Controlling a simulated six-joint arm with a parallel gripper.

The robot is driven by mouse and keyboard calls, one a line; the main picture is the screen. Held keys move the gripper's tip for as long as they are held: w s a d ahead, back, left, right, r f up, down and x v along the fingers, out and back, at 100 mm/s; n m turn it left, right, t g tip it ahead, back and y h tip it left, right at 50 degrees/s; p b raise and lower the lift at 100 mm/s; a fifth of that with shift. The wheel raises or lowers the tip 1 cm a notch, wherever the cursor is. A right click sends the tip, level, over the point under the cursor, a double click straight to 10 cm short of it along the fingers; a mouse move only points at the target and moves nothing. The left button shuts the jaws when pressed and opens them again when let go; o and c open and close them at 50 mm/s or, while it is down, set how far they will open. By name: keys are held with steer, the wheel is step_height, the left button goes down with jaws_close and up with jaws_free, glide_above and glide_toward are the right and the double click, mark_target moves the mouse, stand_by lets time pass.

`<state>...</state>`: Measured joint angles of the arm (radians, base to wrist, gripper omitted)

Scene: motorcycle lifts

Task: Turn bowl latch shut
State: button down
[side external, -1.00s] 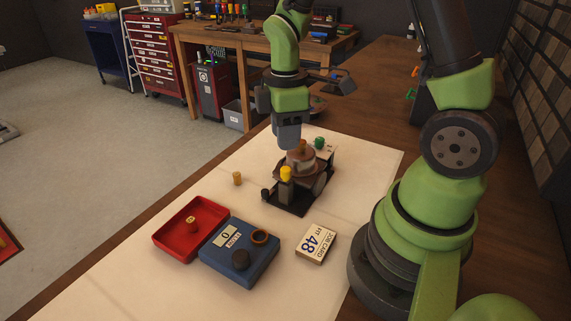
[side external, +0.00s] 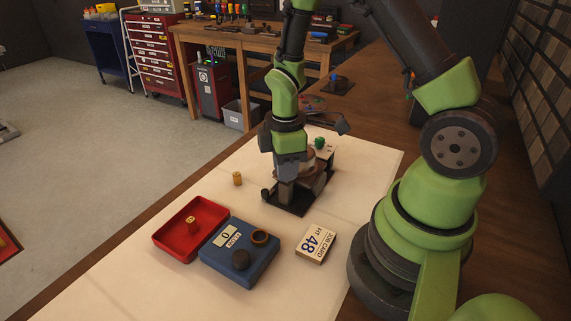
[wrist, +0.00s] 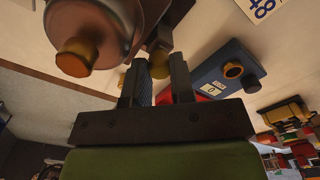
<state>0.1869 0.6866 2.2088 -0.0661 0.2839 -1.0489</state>
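The dark bowl assembly (side external: 310,170) stands on a black base plate on the pale mat. Its round brownish body (wrist: 112,25) fills the upper left of the wrist view, with a brass knob (wrist: 76,55) on it. A grey post with a yellow knob stands at the plate's front; my gripper (side external: 289,183) is right over it and hides the knob in the side view. In the wrist view the yellowish knob (wrist: 159,63) shows at the tips of my gripper (wrist: 161,75). The fingers are apart with a gap between them; contact with the knob is not clear.
A small yellow peg (side external: 237,179) stands alone on the mat. A job card box (side external: 316,243) lies at the right.

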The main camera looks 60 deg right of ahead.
steer(key=shift+m, duration=0.3)
steer(key=m, duration=1.3)
steer(key=shift+d, duration=0.1)
steer(key=shift+m, duration=2.1)
steer(key=c, duration=1.3)
jaws_free()
steer(key=shift+o, duration=0.2)
